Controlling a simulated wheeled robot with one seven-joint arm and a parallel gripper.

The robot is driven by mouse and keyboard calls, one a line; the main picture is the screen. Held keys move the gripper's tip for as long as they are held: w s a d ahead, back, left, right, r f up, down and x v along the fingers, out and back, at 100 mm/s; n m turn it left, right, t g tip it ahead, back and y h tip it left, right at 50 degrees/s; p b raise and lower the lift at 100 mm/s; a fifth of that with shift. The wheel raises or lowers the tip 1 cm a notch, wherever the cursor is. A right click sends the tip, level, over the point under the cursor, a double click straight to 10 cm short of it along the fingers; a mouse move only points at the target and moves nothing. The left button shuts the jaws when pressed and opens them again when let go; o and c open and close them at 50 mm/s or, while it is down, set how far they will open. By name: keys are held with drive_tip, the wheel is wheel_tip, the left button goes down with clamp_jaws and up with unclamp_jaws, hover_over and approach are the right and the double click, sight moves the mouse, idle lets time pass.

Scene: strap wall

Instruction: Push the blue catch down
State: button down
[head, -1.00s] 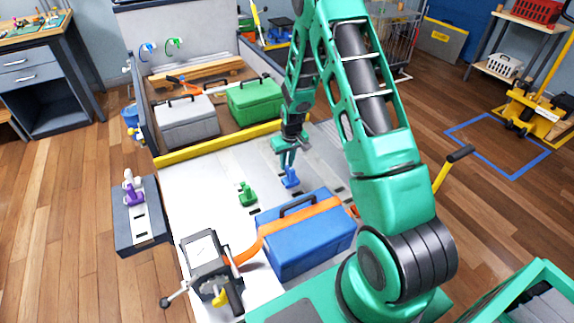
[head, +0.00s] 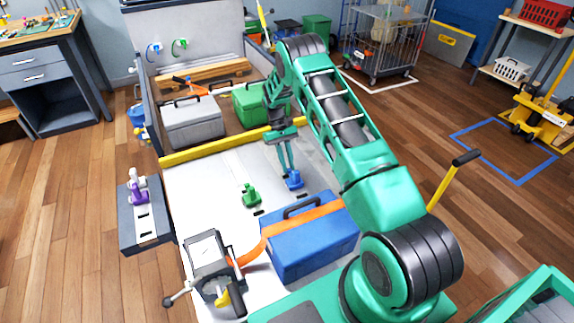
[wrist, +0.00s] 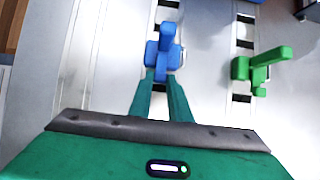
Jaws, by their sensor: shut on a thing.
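The blue catch (head: 294,181) stands on the slotted strip of the pale bed, beyond the strapped blue case. In the wrist view the blue catch (wrist: 165,40) has a lever that sticks up, and its lower part sits between my fingertips. My gripper (head: 289,170) points down at it from above and is shut on it. My gripper in the wrist view (wrist: 161,78) shows both green fingers close together against the catch. The fingers hide part of its base.
A green catch (head: 251,195) stands on the neighbouring strip, close by, and in the wrist view (wrist: 258,66) it is to the right. The blue case (head: 305,245) with an orange strap (head: 310,216) sits nearer. A yellow bar (head: 205,151) crosses behind.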

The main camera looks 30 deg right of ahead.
drive_tip(key=shift+f+g, duration=0.2)
drive_tip(key=shift+g, duration=0.1)
idle(0.4)
drive_tip(key=c, duration=1.6)
unclamp_jaws()
drive_tip(key=shift+c, duration=0.2)
drive_tip(key=shift+w+r, duration=0.1)
drive_tip(key=v, duration=1)
drive_tip(key=shift+w+r, duration=0.2)
